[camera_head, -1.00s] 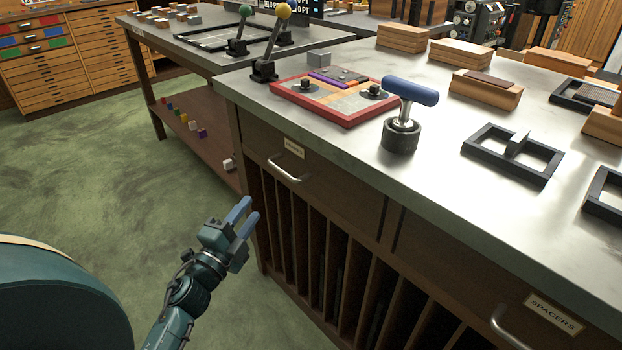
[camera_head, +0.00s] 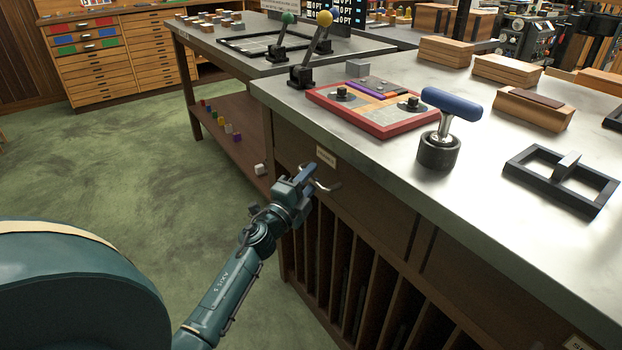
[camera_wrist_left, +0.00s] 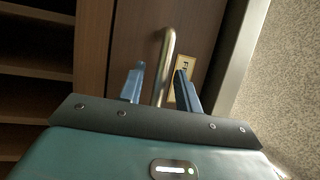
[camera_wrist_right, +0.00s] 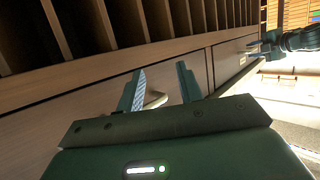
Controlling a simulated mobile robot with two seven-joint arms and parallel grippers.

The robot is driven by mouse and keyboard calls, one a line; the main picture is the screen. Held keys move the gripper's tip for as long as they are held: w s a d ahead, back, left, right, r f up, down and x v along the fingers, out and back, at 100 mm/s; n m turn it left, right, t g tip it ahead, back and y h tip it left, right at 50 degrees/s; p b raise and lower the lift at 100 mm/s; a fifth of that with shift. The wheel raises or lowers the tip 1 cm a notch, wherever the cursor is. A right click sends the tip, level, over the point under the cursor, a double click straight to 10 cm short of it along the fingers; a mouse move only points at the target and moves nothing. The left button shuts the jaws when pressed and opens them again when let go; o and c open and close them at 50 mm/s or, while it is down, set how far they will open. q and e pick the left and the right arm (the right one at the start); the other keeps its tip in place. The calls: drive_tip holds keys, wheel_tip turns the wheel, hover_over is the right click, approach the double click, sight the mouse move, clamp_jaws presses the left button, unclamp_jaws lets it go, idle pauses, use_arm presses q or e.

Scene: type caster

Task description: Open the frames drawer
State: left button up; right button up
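The frames drawer (camera_head: 375,190) is a dark wood front under the metal-topped counter, flush with the cabinet. Its small label (camera_head: 326,157) is above a metal bar handle (camera_head: 330,187). My left gripper (camera_head: 310,172) is at this handle and partly hides it. In the left wrist view the handle (camera_wrist_left: 166,65) stands between the two blue fingers of my open left gripper (camera_wrist_left: 160,85), with gaps visible beside it. My right gripper (camera_wrist_right: 160,88) is open, facing the cabinet front; a pale handle (camera_wrist_right: 154,99) shows between its fingers. The head view does not show my right gripper.
Open vertical slots (camera_head: 345,265) lie below the drawer. On the counter (camera_head: 370,150) are a red-framed tray (camera_head: 395,130), a blue-handled tool (camera_head: 440,145) and a black frame (camera_head: 560,180). A lower shelf (camera_head: 230,135) with small blocks is at left. The green floor is clear.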

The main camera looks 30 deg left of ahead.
use_arm(q)
drive_tip(key=shift+w, duration=0.3)
drive_tip(key=shift+c, duration=0.4)
clamp_jaws()
